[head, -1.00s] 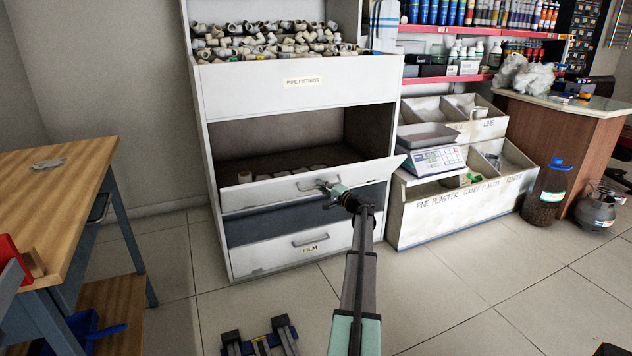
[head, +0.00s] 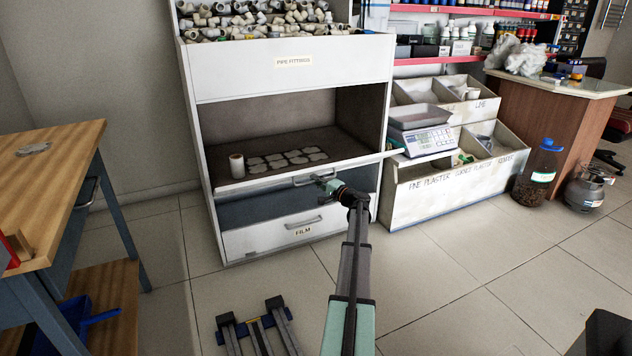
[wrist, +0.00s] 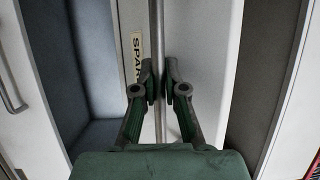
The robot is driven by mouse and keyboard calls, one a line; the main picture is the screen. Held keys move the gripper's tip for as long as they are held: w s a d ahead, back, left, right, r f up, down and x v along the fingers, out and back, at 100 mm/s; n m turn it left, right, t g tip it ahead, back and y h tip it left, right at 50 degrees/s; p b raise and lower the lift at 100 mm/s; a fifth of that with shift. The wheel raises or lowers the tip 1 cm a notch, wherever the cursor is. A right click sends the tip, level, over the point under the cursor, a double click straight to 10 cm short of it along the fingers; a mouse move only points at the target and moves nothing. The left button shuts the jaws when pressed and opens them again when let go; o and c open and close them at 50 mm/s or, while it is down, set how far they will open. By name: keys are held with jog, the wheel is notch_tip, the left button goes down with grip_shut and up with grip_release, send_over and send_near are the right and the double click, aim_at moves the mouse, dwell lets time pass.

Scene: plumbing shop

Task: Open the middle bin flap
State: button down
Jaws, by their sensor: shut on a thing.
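The middle bin flap (head: 262,184) is a white panel on the white cabinet, tilted outward and down, so the bin behind it shows. Its bar handle (head: 308,179) is on its front face. My gripper (head: 325,180) is at the right part of this handle. In the wrist view the two green fingers (wrist: 160,85) are closed around the metal handle bar (wrist: 157,30), with the white flap and a partly hidden label (wrist: 136,55) behind them. Inside the bin lie several flat pale pieces (head: 290,158) and a small upright roll (head: 237,166).
Below is a closed drawer labelled FILM (head: 275,237); above is a closed panel labelled PIPE FITTINGS (head: 290,75). At the right stand plaster bins (head: 440,190) with a scale (head: 425,138). A wooden workbench (head: 60,180) is at the left. The tiled floor in front is mostly clear.

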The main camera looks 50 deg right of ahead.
jog(key=c, duration=1.2)
grip_release()
jog(key=shift+s+r, duration=0.15)
jog(key=shift+r, duration=0.1)
jog(key=s+a, duration=0.1)
jog(key=s, duration=1.1)
jog(key=shift+a+f, duration=0.3)
jog(key=shift+f, duration=0.15)
jog(key=shift+w, duration=0.1)
